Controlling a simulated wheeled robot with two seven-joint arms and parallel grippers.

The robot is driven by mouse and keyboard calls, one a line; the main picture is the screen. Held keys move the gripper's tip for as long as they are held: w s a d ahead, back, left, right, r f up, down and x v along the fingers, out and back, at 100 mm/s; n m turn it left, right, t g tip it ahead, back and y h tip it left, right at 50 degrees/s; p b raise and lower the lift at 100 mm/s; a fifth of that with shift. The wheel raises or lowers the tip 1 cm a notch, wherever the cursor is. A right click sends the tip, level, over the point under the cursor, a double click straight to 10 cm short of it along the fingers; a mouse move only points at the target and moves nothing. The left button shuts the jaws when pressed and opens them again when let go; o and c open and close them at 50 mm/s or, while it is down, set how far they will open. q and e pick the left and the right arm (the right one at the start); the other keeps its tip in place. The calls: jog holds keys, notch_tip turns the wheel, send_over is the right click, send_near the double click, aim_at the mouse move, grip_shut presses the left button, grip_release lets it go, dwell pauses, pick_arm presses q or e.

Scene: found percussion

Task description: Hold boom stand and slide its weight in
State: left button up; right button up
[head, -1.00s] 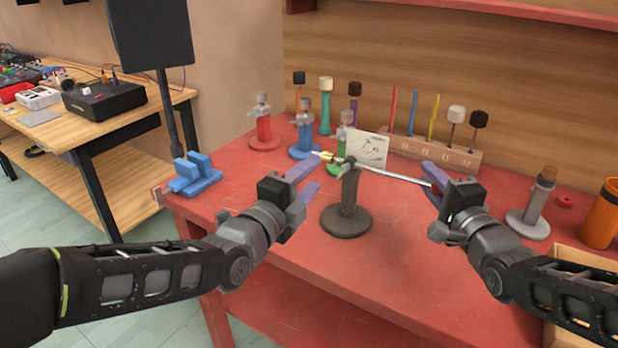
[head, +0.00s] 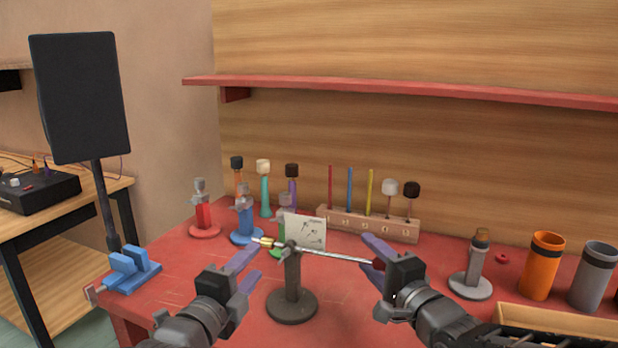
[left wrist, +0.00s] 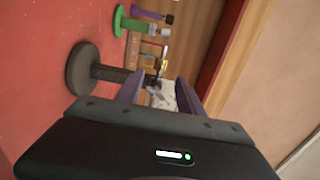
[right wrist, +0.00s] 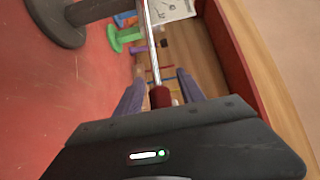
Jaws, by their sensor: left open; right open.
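The boom stand (head: 292,275) stands upright on the red table, with a round dark base and short post. Its silver boom rod (head: 335,256) runs roughly level across the top. A brass piece (head: 264,242) is at the rod's left end and a dark red piece (head: 378,264) at its right end; I cannot tell which is the weight. My left gripper (head: 249,266) is open, empty, left of the post; the stand's post also shows in the left wrist view (left wrist: 108,73). My right gripper (head: 367,255) is open at the right end; the dark red piece (right wrist: 160,97) shows between its fingers.
A white card (head: 305,230) and a wooden rack (head: 365,223) of coloured sticks stand behind. Red (head: 203,212) and blue (head: 245,220) stands are back left. A grey stand (head: 472,270) and orange cup (head: 543,265) are to the right. A red shelf (head: 400,88) runs above.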

jog(key=v, duration=1.1)
jog(key=shift+s, duration=0.35)
jog(key=shift+d, duration=0.1)
